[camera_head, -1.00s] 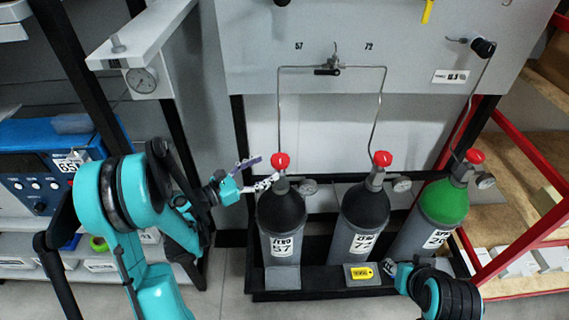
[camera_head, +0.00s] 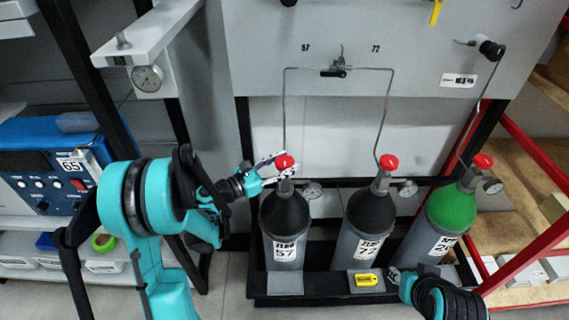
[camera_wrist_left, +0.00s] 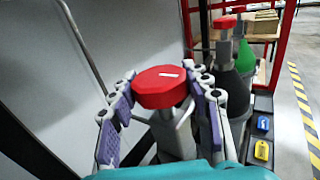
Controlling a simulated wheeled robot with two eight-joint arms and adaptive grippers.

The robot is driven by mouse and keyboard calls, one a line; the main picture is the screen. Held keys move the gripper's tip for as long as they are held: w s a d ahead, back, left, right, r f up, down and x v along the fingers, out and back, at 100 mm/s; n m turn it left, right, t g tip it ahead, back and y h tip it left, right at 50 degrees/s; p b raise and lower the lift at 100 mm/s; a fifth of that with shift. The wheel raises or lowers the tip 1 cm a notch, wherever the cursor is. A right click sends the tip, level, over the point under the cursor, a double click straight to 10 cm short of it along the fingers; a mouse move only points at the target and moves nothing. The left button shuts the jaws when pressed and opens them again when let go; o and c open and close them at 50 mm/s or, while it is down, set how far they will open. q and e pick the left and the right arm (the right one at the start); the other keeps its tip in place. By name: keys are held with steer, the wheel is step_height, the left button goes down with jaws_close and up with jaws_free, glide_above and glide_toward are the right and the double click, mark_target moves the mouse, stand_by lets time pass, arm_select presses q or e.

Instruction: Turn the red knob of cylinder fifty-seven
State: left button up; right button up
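Cylinder fifty-seven (camera_head: 285,235) is grey with a black shoulder and stands leftmost in the rack, labelled 57. Its red knob (camera_head: 285,162) sits on top of the valve. In the left wrist view the knob (camera_wrist_left: 160,87) is between the tips of my left gripper (camera_wrist_left: 160,100), with a finger on each side and gaps visible. My left gripper (camera_head: 268,165) is open at the knob in the head view. My right arm shows at the lower right of the head view; the state of its gripper (camera_head: 398,280) is unclear.
Cylinder 72 (camera_head: 366,220) and a green-shouldered cylinder (camera_head: 448,207) stand to the right, also with red knobs. Gauges and thin pipes rise close to the valves. A red frame (camera_head: 530,185) stands at the right. A yellow tag (camera_head: 366,279) lies on the rack front.

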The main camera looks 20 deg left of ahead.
arm_select(q)
steer(key=shift+n+t+y, duration=0.3)
steer(key=shift+y, duration=0.1)
steer(key=n+t+y, duration=0.1)
steer(key=y, duration=0.1)
steer(key=n+t+y, duration=0.1)
steer(key=n+y, duration=0.1)
steer(key=y, duration=0.1)
steer(key=n+t+y, duration=0.1)
steer(key=n+y, duration=0.1)
steer(key=shift+d, duration=0.25)
steer(key=n+y, duration=0.3)
steer(key=y, duration=0.2)
steer(key=n+y, duration=0.3)
steer(key=y, duration=0.2)
steer(key=shift+n+g, duration=0.3)
steer(key=n+g+y, duration=0.3)
steer(key=y, duration=0.1)
steer(key=n+g+y, duration=0.3)
steer(key=y, duration=0.1)
steer(key=shift+w, duration=0.1)
steer(key=n+g+y, duration=0.2)
steer(key=n+g, duration=0.1)
steer(key=g, duration=0.1)
steer(key=n+g+y, duration=0.1)
steer(key=n+g, duration=0.2)
steer(key=g, duration=0.2)
steer(key=shift+a+n+y, duration=0.15)
steer(key=shift+n+y, duration=0.15)
steer(key=shift+y, duration=0.1)
